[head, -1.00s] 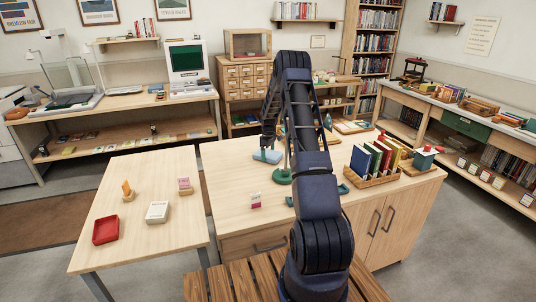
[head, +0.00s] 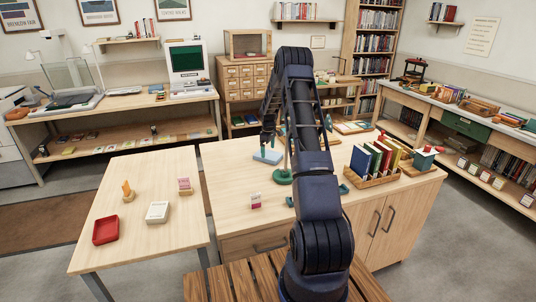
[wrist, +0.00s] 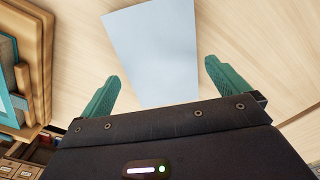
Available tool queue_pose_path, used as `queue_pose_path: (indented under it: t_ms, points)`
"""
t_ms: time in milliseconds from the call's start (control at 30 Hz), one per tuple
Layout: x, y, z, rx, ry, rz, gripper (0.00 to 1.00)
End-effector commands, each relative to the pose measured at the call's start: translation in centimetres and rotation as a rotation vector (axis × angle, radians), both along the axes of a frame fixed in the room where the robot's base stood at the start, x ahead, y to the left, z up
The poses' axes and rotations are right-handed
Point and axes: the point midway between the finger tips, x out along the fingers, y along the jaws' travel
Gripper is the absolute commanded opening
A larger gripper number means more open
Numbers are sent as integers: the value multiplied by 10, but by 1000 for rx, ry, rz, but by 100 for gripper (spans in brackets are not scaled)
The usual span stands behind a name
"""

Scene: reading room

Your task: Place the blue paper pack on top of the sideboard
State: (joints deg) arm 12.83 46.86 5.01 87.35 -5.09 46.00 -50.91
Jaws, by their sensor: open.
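The blue paper pack (head: 267,157) lies flat on top of the wooden sideboard (head: 232,190), near its far left part. In the wrist view the pale blue pack (wrist: 155,45) rests on the light wood, beyond and between my fingertips. My gripper (head: 267,141) is just above the pack in the head view, its fingers pointing down. In the wrist view both green fingers of my gripper (wrist: 162,70) are spread apart with nothing held between them.
A green lamp base (head: 282,177) stands close to the pack. A wooden tray of books (head: 374,181) sits at the sideboard's right. A small pink-and-white card (head: 256,201) stands near the front edge. The front left of the top is clear.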

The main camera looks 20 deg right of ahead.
Motion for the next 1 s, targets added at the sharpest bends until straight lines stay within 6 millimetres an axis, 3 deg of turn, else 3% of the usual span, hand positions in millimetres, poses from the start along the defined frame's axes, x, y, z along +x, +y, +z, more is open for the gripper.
queue_pose_path:
  t_ms: [300,667,767,1000]
  points:
    - [0,0,62,-1,-2,0,100]
    - [-2,1,95,-1,-3,-4,100]
    - [-10,6,113,-5,-12,-18,100]
    - [-52,28,186,-19,-54,-93,100]
